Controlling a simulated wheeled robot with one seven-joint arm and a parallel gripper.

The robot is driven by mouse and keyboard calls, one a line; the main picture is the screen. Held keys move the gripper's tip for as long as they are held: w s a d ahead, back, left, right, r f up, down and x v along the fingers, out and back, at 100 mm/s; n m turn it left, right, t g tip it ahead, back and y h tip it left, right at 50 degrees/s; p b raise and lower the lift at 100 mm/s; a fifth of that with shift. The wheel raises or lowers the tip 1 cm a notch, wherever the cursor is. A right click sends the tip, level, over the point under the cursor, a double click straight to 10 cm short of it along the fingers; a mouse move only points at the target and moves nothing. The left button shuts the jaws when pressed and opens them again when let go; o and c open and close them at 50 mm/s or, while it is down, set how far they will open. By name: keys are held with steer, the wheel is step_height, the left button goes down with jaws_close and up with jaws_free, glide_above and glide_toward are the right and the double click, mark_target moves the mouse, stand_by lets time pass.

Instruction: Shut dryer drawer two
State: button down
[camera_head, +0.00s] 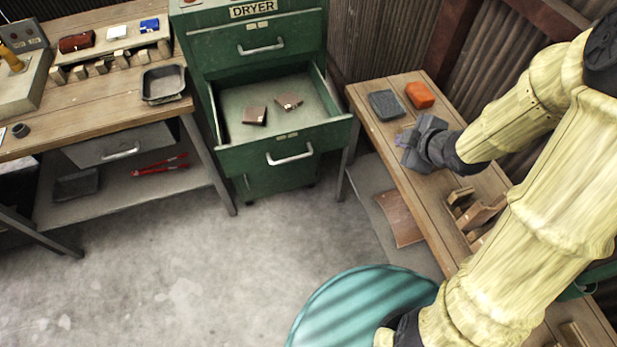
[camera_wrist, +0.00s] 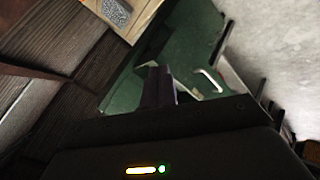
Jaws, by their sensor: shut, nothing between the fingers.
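The green dryer cabinet (camera_head: 196,60) stands at the back centre under a "DRYER" label. Its second drawer (camera_head: 238,158) is pulled out, with two small brown pieces (camera_head: 255,116) lying inside. The drawer has a pale bar handle (camera_head: 290,155) on its front. The drawer above it (camera_head: 225,48) is shut. My gripper (camera_head: 405,146) is shut and empty, over the right-hand bench, to the right of the open drawer and apart from it. In the wrist view the shut fingers (camera_wrist: 158,84) show before a green surface with a pale handle (camera_wrist: 211,80).
The left bench (camera_head: 110,75) carries a dark tray (camera_head: 163,84) and small items. The concrete floor (camera_head: 190,270) before the drawer is clear.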

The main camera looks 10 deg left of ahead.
steer(key=s+a+f+n+g+y+b, duration=0.2)
steer(key=s+a+f+n+y+b, duration=0.1)
steer(key=a+f+n+y+b, duration=0.2)
steer(key=s+a+f+n+g+y+b, duration=0.2)
steer(key=a+f+n+y+b, duration=0.3)
steer(key=f+n+b, duration=0.3)
steer(key=s+n+y+b, duration=0.1)
steer(key=b, duration=0.2)
steer(key=shift+f, duration=0.35)
steer(key=shift+a, duration=0.1)
steer(key=b, duration=0.1)
glide_toward(296, 159)
steer(key=s+a, duration=0.2)
steer(key=a, duration=0.2)
steer(key=w, duration=0.1)
steer(key=w+a+f, duration=0.1)
steer(key=w, duration=0.1)
steer(key=shift+w+a+f, duration=0.15)
steer(key=shift+a, duration=0.25)
